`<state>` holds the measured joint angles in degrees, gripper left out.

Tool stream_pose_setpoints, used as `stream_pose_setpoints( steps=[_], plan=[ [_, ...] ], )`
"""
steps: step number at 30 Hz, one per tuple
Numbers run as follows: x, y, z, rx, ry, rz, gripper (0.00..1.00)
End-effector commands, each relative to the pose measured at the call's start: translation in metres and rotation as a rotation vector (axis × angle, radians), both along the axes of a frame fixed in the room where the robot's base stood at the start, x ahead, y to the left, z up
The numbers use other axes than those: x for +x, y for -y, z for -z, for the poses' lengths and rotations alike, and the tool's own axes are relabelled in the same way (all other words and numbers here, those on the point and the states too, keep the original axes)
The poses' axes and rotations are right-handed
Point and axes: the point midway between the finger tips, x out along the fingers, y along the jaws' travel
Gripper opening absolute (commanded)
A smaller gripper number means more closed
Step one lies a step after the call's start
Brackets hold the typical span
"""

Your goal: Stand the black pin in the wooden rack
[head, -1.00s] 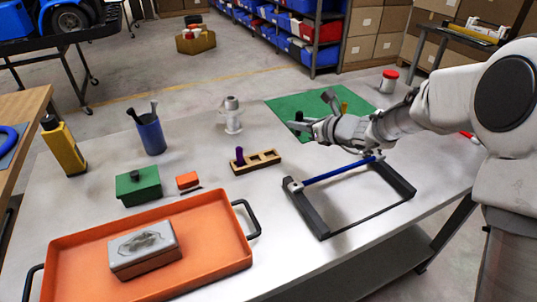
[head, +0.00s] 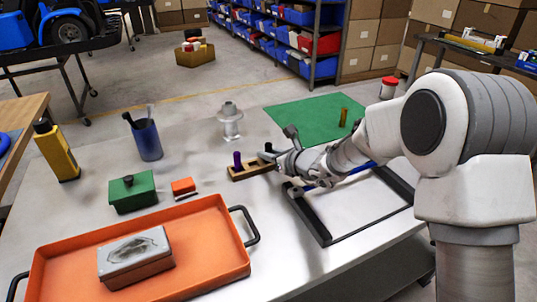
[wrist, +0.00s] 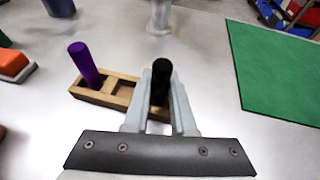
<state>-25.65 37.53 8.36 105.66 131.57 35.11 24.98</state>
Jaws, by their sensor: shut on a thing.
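The black pin (wrist: 161,82) is upright between the fingers of my gripper (wrist: 161,103) in the wrist view, and my gripper is shut on it. In the head view my gripper (head: 271,154) is at the right end of the wooden rack (head: 238,175). The rack (wrist: 117,90) has a purple pin (wrist: 84,64) standing in its left slot, and its middle slot is empty. The black pin is over or in the right end of the rack. The fingers hide its lower part, so I cannot tell whether it is seated.
A green mat (head: 300,120) with a brass-coloured pin (head: 343,117) lies behind my arm. A black frame with a blue bar (head: 320,236) is in front of it. An orange tray (head: 215,268), green box (head: 132,192) and orange block (head: 183,186) are left. A grey fixture (head: 230,122) stands behind the rack.

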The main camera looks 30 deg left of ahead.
Motion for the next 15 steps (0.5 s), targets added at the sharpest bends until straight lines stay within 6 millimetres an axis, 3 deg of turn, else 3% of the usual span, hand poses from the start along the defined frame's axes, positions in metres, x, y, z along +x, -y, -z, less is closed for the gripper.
stream_pose_setpoints(
  steps=[6, 7, 9, 12, 15],
  plan=[
    [0.0003, 0.0001, 0.0041, 0.001, 0.000, 0.000, 0.00],
    [0.0002, 0.0002, 0.0030, 0.000, 0.000, 0.000, 0.27],
    [0.0003, 0.0001, 0.0024, 0.000, 0.000, 0.000, 0.40],
    [0.0003, 0.0001, 0.0024, 0.000, 0.000, 0.000, 0.54],
    [0.0002, 0.0003, 0.0024, 0.000, -0.001, 0.000, 0.54]
  ],
)
